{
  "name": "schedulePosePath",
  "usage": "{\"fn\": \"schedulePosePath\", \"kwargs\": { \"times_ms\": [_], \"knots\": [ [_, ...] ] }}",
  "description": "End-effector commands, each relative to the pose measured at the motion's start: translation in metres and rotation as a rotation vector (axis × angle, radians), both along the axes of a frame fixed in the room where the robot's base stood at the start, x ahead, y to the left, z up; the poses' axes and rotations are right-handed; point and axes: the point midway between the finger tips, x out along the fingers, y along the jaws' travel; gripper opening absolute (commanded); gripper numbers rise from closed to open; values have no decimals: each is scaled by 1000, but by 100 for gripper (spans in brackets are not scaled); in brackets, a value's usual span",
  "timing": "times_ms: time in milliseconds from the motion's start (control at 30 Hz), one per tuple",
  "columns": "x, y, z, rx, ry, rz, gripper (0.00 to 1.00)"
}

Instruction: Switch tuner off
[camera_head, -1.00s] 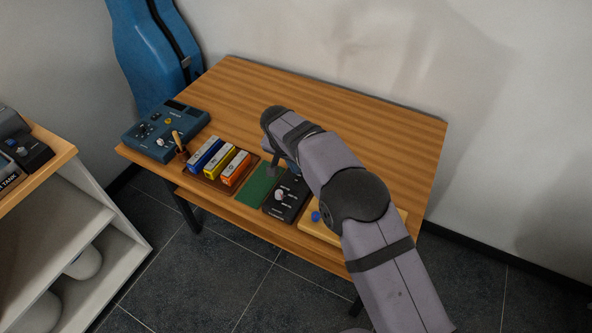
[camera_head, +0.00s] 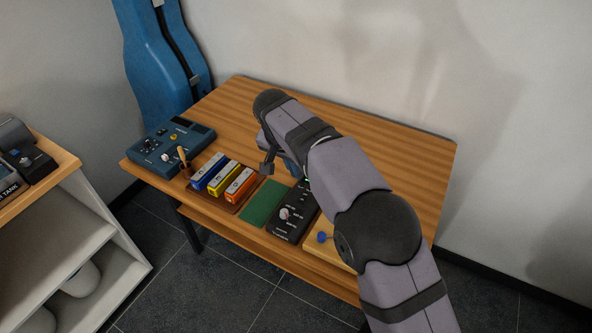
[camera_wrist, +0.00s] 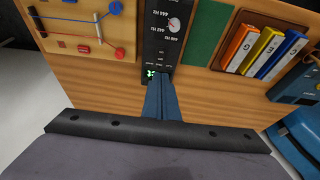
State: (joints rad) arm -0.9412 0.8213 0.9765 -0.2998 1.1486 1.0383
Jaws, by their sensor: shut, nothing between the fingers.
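The tuner is a black box (camera_head: 295,211) with white Hz labels and a pale round knob (camera_head: 285,213), near the front edge of the table. In the wrist view the tuner (camera_wrist: 163,42) shows its knob (camera_wrist: 174,25) at the top and a lit green light (camera_wrist: 150,73) at the near end. My gripper's blue fingers (camera_wrist: 160,82) are shut and empty, with their tips by the tuner's near end, just right of the green light. Whether they touch the tuner cannot be told. In the head view my arm mostly hides the gripper.
A green mat (camera_head: 263,203) lies left of the tuner, then a brown tray with blue, yellow and orange harmonicas (camera_head: 222,179), and a blue device (camera_head: 172,141). A wooden board with a blue knob (camera_head: 322,237) is close on the right. The rear tabletop (camera_head: 385,145) is clear.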

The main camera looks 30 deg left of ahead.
Motion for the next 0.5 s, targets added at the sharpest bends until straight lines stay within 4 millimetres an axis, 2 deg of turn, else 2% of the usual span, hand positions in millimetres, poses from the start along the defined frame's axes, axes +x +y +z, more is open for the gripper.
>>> {"fn": "schedulePosePath", "kwargs": {
  "times_ms": [500],
  "knots": [
    [13,-1,2,-5,4,-1,0]
  ]
}}
